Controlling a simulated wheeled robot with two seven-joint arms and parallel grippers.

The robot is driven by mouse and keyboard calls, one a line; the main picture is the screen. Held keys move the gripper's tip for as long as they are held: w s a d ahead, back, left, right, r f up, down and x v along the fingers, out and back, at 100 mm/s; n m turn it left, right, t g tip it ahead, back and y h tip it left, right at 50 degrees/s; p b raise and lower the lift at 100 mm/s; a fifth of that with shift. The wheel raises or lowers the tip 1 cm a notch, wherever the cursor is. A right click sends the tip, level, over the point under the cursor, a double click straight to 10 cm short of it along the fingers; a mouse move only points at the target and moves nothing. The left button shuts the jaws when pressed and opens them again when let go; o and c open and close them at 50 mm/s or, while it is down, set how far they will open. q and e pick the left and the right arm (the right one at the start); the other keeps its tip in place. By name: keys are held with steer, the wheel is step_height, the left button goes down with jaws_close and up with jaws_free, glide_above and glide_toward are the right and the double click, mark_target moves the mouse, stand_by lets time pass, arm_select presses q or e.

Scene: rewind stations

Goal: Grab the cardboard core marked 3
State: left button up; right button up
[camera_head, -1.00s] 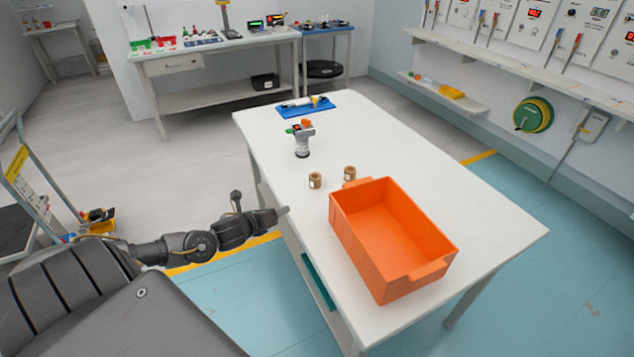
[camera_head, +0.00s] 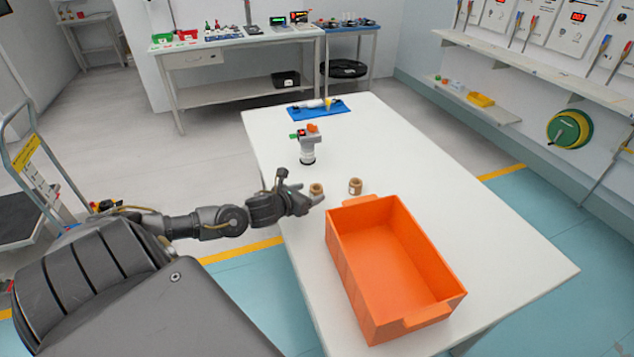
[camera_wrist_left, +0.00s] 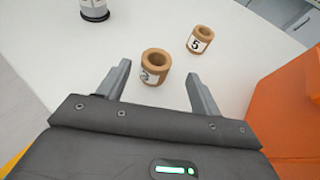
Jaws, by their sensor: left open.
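Two small brown cardboard cores stand on the white table (camera_head: 470,240). The nearer core (camera_wrist_left: 155,68) has a white label that seems to read 3, partly turned away; in the head view this core (camera_head: 316,189) is just beyond my left fingertips. The other core (camera_wrist_left: 200,40), marked 5, also shows in the head view (camera_head: 355,186) to the right. My left gripper (camera_wrist_left: 160,92) is open and empty, its fingers on either side of the space just short of the core marked 3. It also shows in the head view (camera_head: 312,199). My right gripper is not in view.
An orange bin (camera_head: 390,265) stands right of my left gripper, close to the cores. A blue mat (camera_head: 318,109) lies at the far end. The table's right side is clear.

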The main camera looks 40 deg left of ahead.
mark_target(319, 187)
arm_select(q)
steer(key=x, duration=0.2)
steer(key=shift+w+f, duration=0.2)
steer(key=shift+w, duration=0.05)
steer(key=shift+w+a+f+b, duration=0.1)
steer(key=shift+w+b, duration=0.1)
steer(key=shift+b, duration=0.25)
steer(key=b+x, duration=0.1)
steer(key=x, duration=0.1)
steer(key=b+x, duration=0.1)
steer(key=x, duration=0.1)
steer(key=shift+w+a+f, duration=0.1)
steer(key=shift+w+a, duration=0.15)
steer(key=c, duration=1.1)
steer(key=shift+o, duration=0.2)
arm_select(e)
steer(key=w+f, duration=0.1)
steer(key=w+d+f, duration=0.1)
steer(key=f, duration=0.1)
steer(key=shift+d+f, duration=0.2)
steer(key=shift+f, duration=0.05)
